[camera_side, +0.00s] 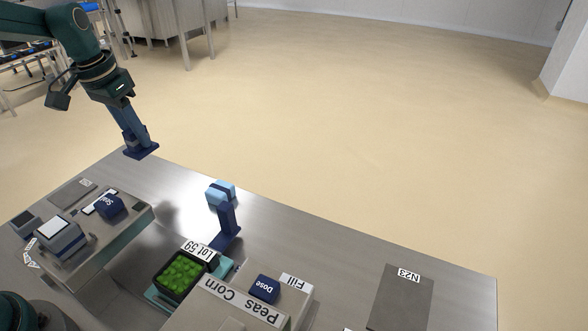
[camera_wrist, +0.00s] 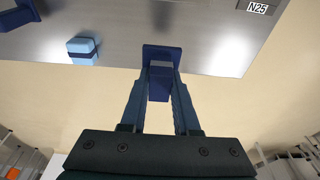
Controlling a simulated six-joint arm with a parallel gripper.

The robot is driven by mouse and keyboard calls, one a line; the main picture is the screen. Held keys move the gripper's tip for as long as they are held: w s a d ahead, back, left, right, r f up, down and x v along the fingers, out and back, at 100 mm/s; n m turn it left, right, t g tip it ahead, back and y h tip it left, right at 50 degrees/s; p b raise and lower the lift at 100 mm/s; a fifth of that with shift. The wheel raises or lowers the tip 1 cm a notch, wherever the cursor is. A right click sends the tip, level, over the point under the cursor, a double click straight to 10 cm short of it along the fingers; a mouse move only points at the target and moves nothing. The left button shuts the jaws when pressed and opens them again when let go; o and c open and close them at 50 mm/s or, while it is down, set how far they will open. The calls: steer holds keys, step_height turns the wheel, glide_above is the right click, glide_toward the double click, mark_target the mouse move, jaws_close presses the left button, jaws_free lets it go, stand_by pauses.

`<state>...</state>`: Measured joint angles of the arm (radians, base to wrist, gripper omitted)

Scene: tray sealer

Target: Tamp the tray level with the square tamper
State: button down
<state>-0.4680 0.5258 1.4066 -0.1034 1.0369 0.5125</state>
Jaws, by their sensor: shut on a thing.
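My gripper (camera_side: 136,140) is at the upper left in the side view, raised above the bench's far edge. It is shut on a dark blue tool with a flat square plate, the square tamper (camera_side: 142,152). In the wrist view, the tamper (camera_wrist: 162,54) sits between the two blue fingers of my gripper (camera_wrist: 160,88). The black tray (camera_side: 160,291) holds green peas (camera_side: 182,272) and sits on a teal holder (camera_side: 153,299), well away from my gripper. I cannot tell whether the peas lie level.
A machine with a Dose button (camera_side: 264,289) is in front; another unit (camera_side: 62,240) stands left. A dark grey plate (camera_side: 402,300) lies right. The bench's middle right is clear.

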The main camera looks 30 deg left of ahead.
steer(key=s+d+r, duration=0.1)
steer(key=s+d, duration=0.1)
steer(key=d, duration=0.4)
steer(key=s+d+r, duration=0.2)
steer(key=d, duration=0.5)
steer(key=s+d, duration=1)
steer(key=s, duration=0.1)
steer(key=shift+f, duration=2.95)
steer(key=shift+f, duration=0.75)
step_height(320, 180, up, 9)
